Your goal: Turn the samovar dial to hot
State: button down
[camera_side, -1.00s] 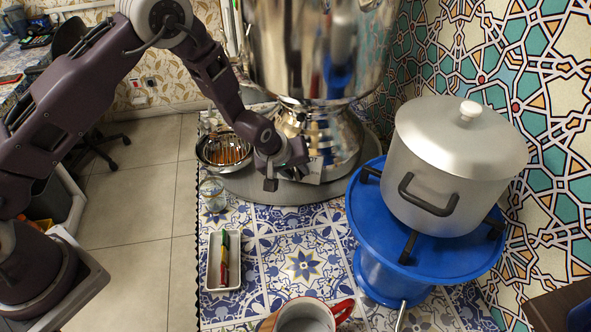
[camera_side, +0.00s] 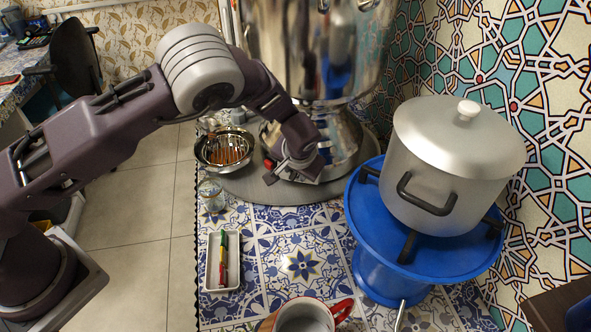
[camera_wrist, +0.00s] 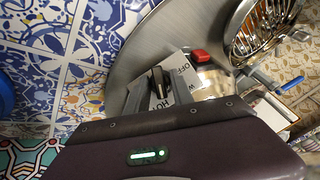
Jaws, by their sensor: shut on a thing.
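The silver samovar (camera_side: 318,45) stands on a round metal base plate at the back of the tiled counter. In the wrist view, its black dial (camera_wrist: 159,84) sits on a pale label plate with "OFF" and partly covered "HOT" lettering. My gripper (camera_wrist: 158,92) is at the dial, its two grey fingers shut on it from both sides. The dial's exact pointing direction is hard to tell. In the side view my gripper (camera_side: 300,170) is low at the samovar's front and hides the dial.
A red part (camera_wrist: 201,56) is beside the label plate. A metal bowl with a strainer (camera_side: 226,149) stands left of the samovar. A pot (camera_side: 450,150) sits on a blue stand (camera_side: 375,245) at right. A small tray (camera_side: 212,270), a glass (camera_side: 211,195) and a red-rimmed mug (camera_side: 303,318) are nearer.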

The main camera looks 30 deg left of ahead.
jog(key=shift+m+y, duration=0.3)
jog(key=shift+m, duration=0.2)
dwell(0.3)
jog(key=c, duration=1.4)
grip_release()
jog(key=shift+c, duration=0.2)
jog(key=v, duration=0.7)
jog(key=shift+r, duration=0.1)
